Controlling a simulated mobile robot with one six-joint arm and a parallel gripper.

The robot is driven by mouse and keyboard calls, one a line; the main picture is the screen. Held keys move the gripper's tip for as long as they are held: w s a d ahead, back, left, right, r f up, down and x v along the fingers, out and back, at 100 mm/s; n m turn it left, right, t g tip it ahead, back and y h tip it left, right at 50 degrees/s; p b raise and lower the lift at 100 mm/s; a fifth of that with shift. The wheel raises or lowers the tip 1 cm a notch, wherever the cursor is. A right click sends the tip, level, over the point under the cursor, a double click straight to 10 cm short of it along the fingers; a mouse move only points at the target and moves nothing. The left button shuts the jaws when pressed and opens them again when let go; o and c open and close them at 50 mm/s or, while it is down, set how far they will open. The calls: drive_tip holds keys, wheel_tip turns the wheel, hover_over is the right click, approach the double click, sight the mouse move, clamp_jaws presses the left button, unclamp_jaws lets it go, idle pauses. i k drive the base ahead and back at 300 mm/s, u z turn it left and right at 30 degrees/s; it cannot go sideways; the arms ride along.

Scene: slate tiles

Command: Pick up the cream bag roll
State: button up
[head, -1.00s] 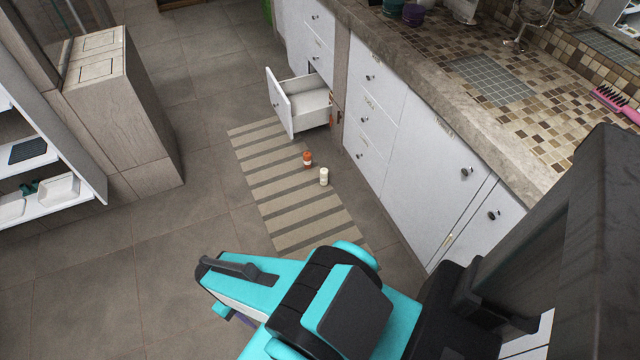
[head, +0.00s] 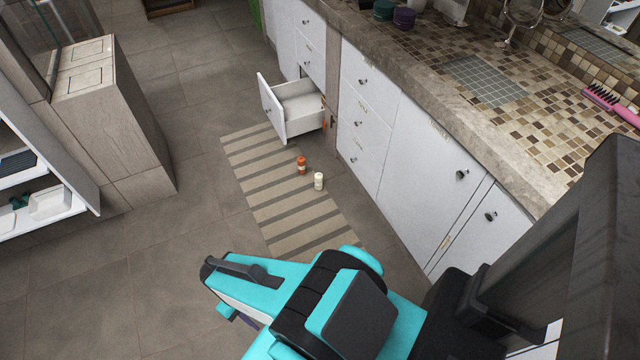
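The cream bag roll (head: 318,181) is a small pale cylinder standing upright on the right part of the striped mat (head: 268,213) on the floor. An orange cylinder with a pale band (head: 301,165) stands just behind it and to its left, apart from it. My teal and black arm fills the lower middle of the view, in front of the mat's near end.
An open drawer (head: 290,109) juts from the white cabinets (head: 430,165) behind the mat. The counter runs along the right. A wooden cabinet (head: 120,120) and white shelves (head: 50,180) stand at left. The tiled floor left of the mat is clear.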

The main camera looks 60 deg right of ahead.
sight(319, 177)
drive_tip(key=i, duration=0.85)
drive_tip(key=u, duration=0.05)
